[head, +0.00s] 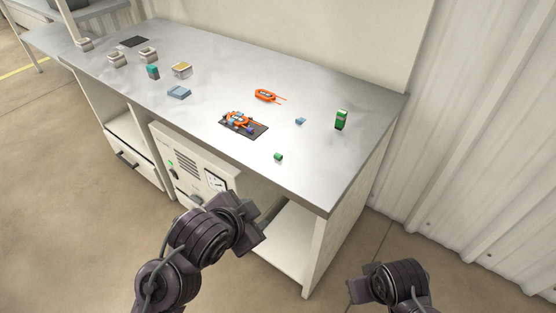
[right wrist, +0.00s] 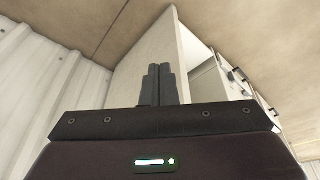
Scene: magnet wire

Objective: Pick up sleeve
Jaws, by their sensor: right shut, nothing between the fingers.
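No thing in view can be told for certain as the sleeve. Candidates on the metal bench are a small blue piece (head: 300,121), a small green piece (head: 278,156) near the front edge, and an upright green item (head: 341,120) at the right. An orange wire coil (head: 266,96) lies behind a dark mat (head: 262,133) that bears more orange wire and small blue parts. My left gripper (head: 253,229) is in front of the bench, apart from everything; its fingers do not show clearly. My right gripper (head: 358,289) is low at the right; its fingers (right wrist: 157,84) are together and empty.
At the bench's left stand white containers (head: 148,55), a yellow-filled tray (head: 181,70), a teal item (head: 152,72) and a grey-blue block (head: 179,92). A corrugated wall (head: 480,130) closes the right. The bench top (head: 330,165) is bare near its right front corner.

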